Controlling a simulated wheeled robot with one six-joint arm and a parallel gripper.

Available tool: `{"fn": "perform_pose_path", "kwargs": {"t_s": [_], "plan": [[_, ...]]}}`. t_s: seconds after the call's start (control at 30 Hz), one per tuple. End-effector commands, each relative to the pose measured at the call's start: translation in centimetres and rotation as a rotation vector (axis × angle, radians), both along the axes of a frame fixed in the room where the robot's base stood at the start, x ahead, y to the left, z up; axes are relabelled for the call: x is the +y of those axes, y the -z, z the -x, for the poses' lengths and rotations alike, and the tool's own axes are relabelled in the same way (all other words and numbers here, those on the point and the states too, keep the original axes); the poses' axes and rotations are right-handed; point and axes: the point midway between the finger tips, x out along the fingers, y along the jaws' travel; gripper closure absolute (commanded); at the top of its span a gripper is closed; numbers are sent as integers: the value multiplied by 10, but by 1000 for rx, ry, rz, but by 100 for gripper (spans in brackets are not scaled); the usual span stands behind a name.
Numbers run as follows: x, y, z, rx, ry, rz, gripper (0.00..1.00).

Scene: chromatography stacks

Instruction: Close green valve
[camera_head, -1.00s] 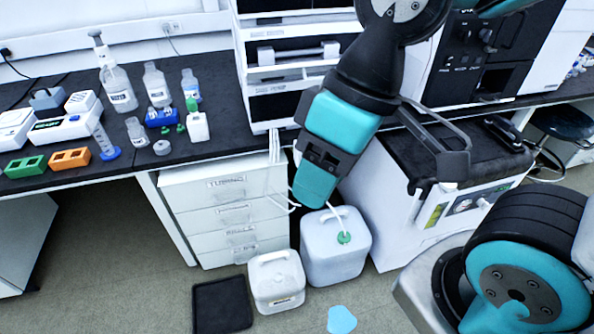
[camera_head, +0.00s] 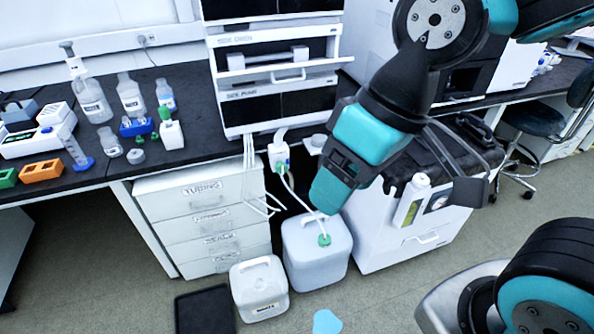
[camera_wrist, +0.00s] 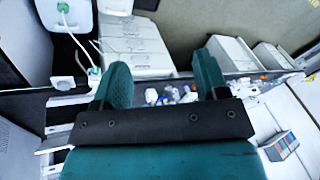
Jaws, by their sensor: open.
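A white fitting (camera_head: 279,154) with a small green part (camera_head: 281,167) hangs at the bench edge below the instrument stack; the green part is likely the green valve. A white tube joins it to the green cap (camera_head: 324,240) of a white canister. I cannot tell the valve's handle position. In the wrist view the green part (camera_wrist: 95,71) is at the left, just beyond the left finger. My gripper (camera_head: 328,192) is to the right of and below the fitting in the head view, apart from it. In the wrist view its fingers (camera_wrist: 160,76) are spread with nothing between them.
A white canister (camera_head: 318,262) and a smaller one (camera_head: 259,290) stand on the floor beside a black mat (camera_head: 204,311). A drawer cabinet (camera_head: 205,222) is at the left. Bottles (camera_head: 130,97) crowd the bench. A white box unit (camera_head: 420,245) stands under my arm.

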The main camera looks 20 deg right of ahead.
Motion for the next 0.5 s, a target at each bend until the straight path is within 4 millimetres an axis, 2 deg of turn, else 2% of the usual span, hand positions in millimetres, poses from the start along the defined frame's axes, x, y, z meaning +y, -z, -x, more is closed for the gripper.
{"fn": "perform_pose_path", "kwargs": {"t_s": [0.03,0.17,0.2,0.3,0.5], "plan": [[-2,33,-14,-11,67,10,33],[-15,106,-69,-100,333,46,33],[-22,130,-88,-141,422,60,33],[-44,184,-135,-271,627,90,33],[-84,271,-212,-605,896,117,33]]}}
